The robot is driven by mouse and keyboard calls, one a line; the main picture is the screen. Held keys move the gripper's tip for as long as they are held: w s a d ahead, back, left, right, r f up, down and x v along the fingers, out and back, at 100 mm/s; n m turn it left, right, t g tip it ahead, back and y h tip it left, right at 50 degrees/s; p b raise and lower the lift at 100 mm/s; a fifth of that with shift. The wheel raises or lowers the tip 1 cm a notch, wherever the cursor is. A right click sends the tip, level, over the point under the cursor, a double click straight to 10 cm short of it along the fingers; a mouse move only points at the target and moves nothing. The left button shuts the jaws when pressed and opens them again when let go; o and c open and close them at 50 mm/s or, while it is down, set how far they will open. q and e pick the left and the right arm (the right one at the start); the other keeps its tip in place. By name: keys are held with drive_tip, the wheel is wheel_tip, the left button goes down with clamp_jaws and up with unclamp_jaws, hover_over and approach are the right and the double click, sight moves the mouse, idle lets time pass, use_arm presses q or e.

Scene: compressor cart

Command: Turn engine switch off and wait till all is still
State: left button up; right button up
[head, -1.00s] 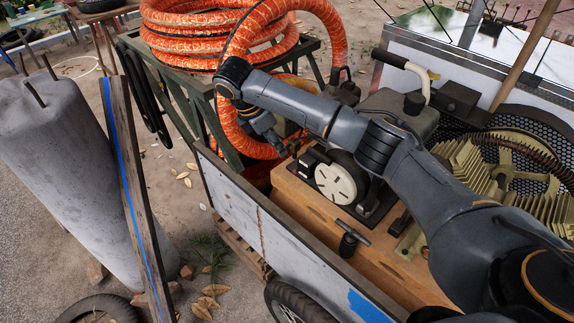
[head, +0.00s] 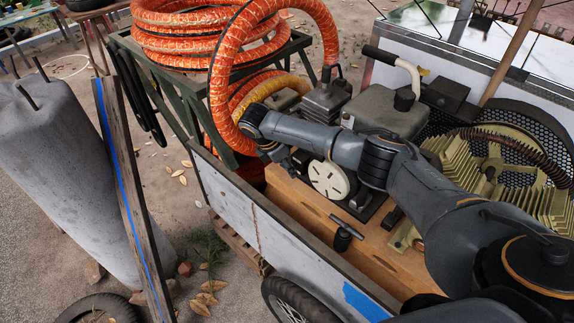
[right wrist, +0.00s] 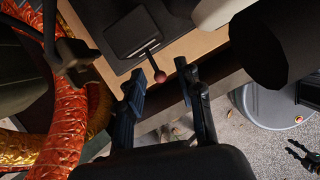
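The engine (head: 326,103) sits in the cart, with a round cream disc (head: 330,180) on its near side. My right gripper (head: 290,165) is low beside the engine. In the right wrist view my right gripper (right wrist: 158,72) is open, with the knob in the gap between its fingertips and no clear contact. A dark claw at the lower right, apparently my left gripper (right wrist: 297,153), has its prongs apart.
An orange hose (head: 223,95) loops down close to my right wrist. The cart's side wall (head: 260,225) runs along the near side. A black T-handle (head: 343,235) stands on the wooden bed. A finned compressor (head: 490,175) is at the right.

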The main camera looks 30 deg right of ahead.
clamp_jaws()
idle(0.3)
drive_tip(key=shift+s+a+f+m+t+h+b, duration=0.15)
drive_tip(key=shift+f+t+h+b, duration=0.45)
drive_tip(key=shift+h, duration=0.9)
drive_tip(key=shift+a+f+m+t+h+b, duration=0.1)
drive_tip(key=shift+a+f+t+h+b, duration=0.25)
drive_tip(key=shift+f+h, duration=0.8)
drive_tip(key=shift+s+f+m+t+h+b, duration=0.15)
drive_tip(key=shift+f+t+h+b, duration=0.3)
drive_tip(key=shift+h, duration=1.4)
drive_tip(key=shift+w+r, duration=0.1)
unclamp_jaws()
